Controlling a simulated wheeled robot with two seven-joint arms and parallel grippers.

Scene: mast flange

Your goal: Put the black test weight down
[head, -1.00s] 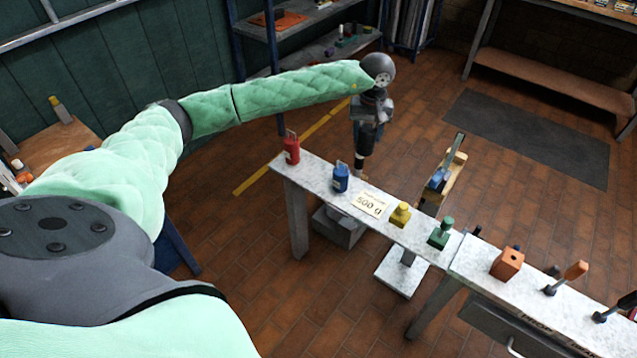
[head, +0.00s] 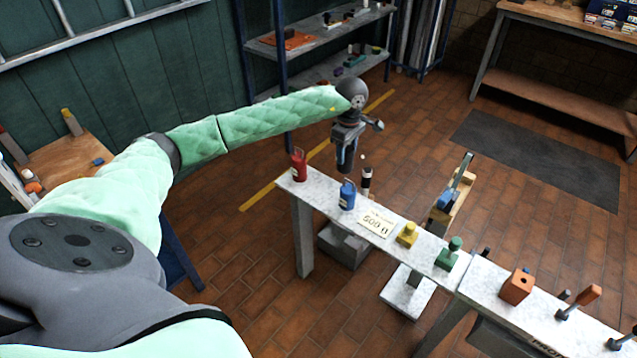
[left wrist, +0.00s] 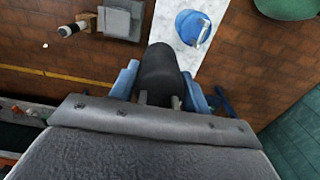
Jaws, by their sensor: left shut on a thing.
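My left gripper (head: 346,158) is shut on the black test weight (left wrist: 158,72). In the left wrist view the weight is a dark rounded cylinder between blue fingers. In the head view the gripper hangs down behind the bench (head: 322,188), appearing above the blue weight (head: 347,196). The blue weight also shows in the left wrist view (left wrist: 191,26), beyond the black one. A "500 g" card (head: 376,223) lies on the bench between the blue and yellow weights. The black weight's underside is hidden. My right gripper is out of view.
A red weight (head: 299,168) stands at the bench's far left end. A yellow weight (head: 407,235) and a green weight (head: 449,255) stand right of the card. A black-and-white post (head: 367,179) rises behind the bench, close to the gripper. An orange block (head: 516,286) stands farther right.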

